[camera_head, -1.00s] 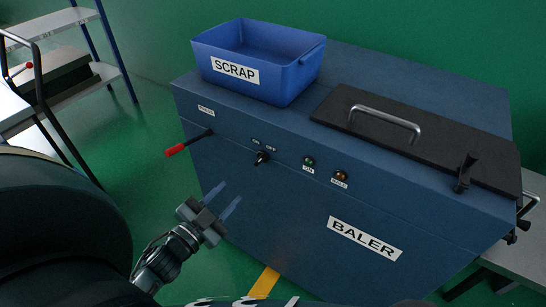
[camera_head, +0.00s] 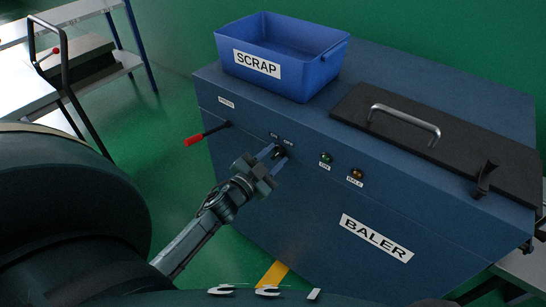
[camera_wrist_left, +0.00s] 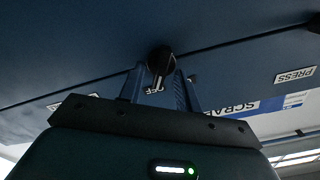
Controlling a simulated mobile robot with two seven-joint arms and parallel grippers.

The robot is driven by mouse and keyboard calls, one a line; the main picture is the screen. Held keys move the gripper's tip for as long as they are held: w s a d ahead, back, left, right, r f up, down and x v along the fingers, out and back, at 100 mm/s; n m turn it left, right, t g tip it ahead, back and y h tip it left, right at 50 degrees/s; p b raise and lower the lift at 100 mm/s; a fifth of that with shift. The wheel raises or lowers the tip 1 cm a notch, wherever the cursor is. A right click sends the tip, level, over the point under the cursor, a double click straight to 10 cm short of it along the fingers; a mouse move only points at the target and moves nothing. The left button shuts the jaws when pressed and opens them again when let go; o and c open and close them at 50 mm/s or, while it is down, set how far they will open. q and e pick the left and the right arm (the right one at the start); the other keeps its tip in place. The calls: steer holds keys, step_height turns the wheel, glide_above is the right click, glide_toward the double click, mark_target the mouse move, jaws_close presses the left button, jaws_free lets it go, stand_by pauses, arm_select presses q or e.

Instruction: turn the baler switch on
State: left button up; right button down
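The baler (camera_head: 310,215) is a large blue cabinet. My right gripper is out of view.
A red-tipped lever (camera_head: 195,140) sticks out left of the switch. A green lamp (camera_head: 325,159) and an amber lamp (camera_head: 356,174) sit to its right. A blue SCRAP bin (camera_head: 300,85) and a black lid (camera_head: 440,140) with a handle are on top.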

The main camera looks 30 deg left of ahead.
arm_select(q)
steer(key=shift+c, duration=0.3)
jaws_close()
stand_by(0.3)
steer(key=m, duration=0.5)
steer(key=shift+d+f+m+b, duration=0.15)
steer(key=shift+m+b, duration=0.2)
steer(key=shift+m, duration=0.05)
steer(key=shift+f+m+b, duration=0.2)
steer(key=shift+m+b, duration=0.5)
steer(key=shift+m, duration=2.3)
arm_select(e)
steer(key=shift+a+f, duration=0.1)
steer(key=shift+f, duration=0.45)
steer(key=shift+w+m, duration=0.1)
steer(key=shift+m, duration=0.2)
arm_select(q)
steer(key=shift+o, duration=0.3)
jaws_free()
